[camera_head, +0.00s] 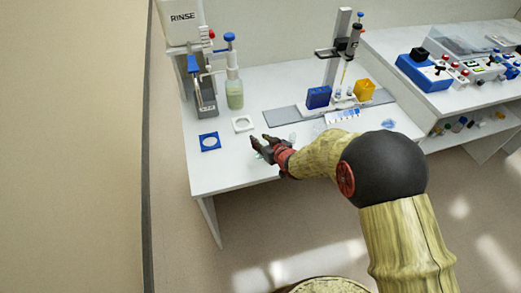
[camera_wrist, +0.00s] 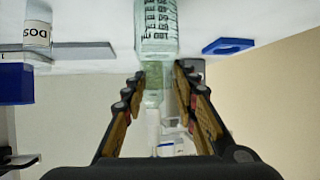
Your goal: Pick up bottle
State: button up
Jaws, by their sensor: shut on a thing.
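A clear, pale green bottle (camera_wrist: 156,28) with black graduation marks fills the top middle of the wrist view. Its narrower part passes between the fingers of my gripper (camera_wrist: 160,78), which are shut on it. In the head view my gripper (camera_head: 265,149) is over the front edge of the white table. There the held bottle is small and mostly hidden by the fingers, so I cannot tell whether it touches the table.
A pump bottle with green liquid (camera_head: 234,92) stands by the rinse unit (camera_head: 183,22). A stand with a blue box (camera_head: 318,97) and yellow box (camera_head: 364,90) is farther right.

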jog(key=shift+f, duration=0.1)
grip_shut()
jog(key=shift+s, duration=0.1)
dwell(0.3)
